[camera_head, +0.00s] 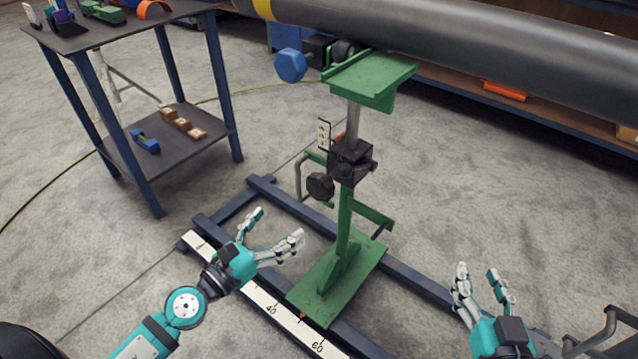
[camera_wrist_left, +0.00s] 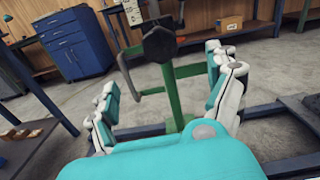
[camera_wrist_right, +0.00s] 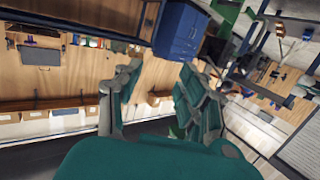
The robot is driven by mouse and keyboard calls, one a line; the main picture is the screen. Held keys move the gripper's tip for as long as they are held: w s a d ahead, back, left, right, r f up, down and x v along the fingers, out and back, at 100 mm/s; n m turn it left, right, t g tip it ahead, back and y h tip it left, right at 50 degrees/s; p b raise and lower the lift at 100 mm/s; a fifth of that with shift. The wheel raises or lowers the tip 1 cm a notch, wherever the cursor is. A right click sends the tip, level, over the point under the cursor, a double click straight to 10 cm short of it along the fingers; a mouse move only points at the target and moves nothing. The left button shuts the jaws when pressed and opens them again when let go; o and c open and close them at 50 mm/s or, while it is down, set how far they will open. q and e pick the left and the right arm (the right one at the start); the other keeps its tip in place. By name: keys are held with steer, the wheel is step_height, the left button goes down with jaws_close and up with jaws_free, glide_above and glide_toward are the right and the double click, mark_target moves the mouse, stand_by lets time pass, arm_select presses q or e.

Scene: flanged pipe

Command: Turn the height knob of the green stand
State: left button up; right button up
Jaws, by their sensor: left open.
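The green stand (camera_head: 345,220) stands upright on blue rails, with a flat green top (camera_head: 368,75) near the big grey pipe. A black block on its post carries a dark round knob (camera_head: 320,186) on the left side. The knob shows in the left wrist view (camera_wrist_left: 159,43), beyond the fingers and above the gap between them. My left gripper (camera_head: 276,226) is open and empty, below and left of the knob, apart from it. My right gripper (camera_head: 481,280) has its fingers apart and empty, right of the stand's base. The right wrist view shows its fingers (camera_wrist_right: 160,95) spread.
A grey pipe (camera_head: 450,38) crosses the top right. A blue knob (camera_head: 290,65) sits left of the green top. A dark side table (camera_head: 180,150) with small parts stands at left. Blue rails (camera_head: 410,285) and a numbered scale (camera_head: 272,305) lie on the floor.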

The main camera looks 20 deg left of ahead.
arm_select(q)
steer(key=p, duration=0.2)
glide_toward(316, 191)
steer(key=w, duration=0.3)
steer(key=w+d, duration=0.1)
steer(key=w, duration=0.1)
steer(key=shift+d+r+p, duration=0.3)
steer(key=shift+d+p, duration=0.05)
steer(key=shift+d, duration=0.05)
steer(key=x, duration=0.4)
steer(key=shift+f, duration=0.25)
steer(key=shift+x, duration=0.85)
arm_select(e)
steer(key=s+d+f+g+h, duration=0.2)
steer(key=s+d+f+g, duration=0.1)
steer(key=s+f+g, duration=0.5)
steer(key=shift+s+d+f, duration=0.25)
steer(key=shift+d+f, duration=0.15)
steer(key=shift+f, duration=0.9)
arm_select(q)
steer(key=shift+c, duration=0.3)
steer(key=c, duration=1.1)
